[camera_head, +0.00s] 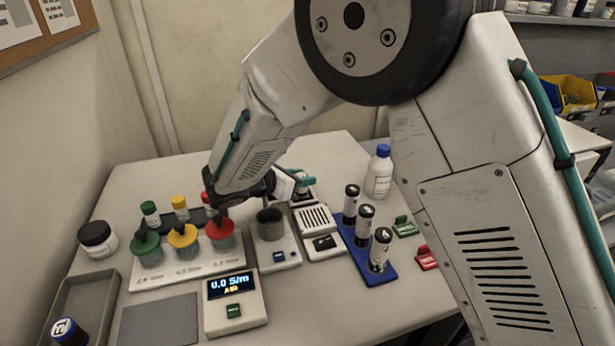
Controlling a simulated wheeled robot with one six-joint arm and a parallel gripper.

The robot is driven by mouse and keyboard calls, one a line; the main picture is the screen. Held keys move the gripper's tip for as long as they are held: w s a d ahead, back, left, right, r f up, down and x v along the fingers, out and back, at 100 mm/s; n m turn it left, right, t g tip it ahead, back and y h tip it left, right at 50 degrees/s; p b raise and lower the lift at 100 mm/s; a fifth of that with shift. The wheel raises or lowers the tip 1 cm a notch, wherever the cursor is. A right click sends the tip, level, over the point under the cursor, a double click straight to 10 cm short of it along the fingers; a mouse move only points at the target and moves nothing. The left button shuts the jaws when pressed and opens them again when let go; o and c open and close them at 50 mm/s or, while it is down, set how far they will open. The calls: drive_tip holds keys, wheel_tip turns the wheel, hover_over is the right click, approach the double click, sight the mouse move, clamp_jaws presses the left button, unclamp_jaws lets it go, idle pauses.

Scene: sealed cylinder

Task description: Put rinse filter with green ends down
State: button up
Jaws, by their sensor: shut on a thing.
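The rinse filter (305,183) shows as a pale body with a teal-green end, just right of my gripper, behind the grey cup. Its other end is hidden by my wrist. My gripper (268,186) is dark, points down and right, and is shut on the filter; its fingertips are mostly hidden. I cannot tell whether the filter touches the small white-and-dark unit below it.
A blue rack (372,268) with black-capped vials and a blue-capped bottle (380,172) are right. A meter (235,302) is in front.

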drive_tip(key=o, duration=1)
drive_tip(key=shift+f, duration=0.1)
drive_tip(key=shift+c, duration=0.2)
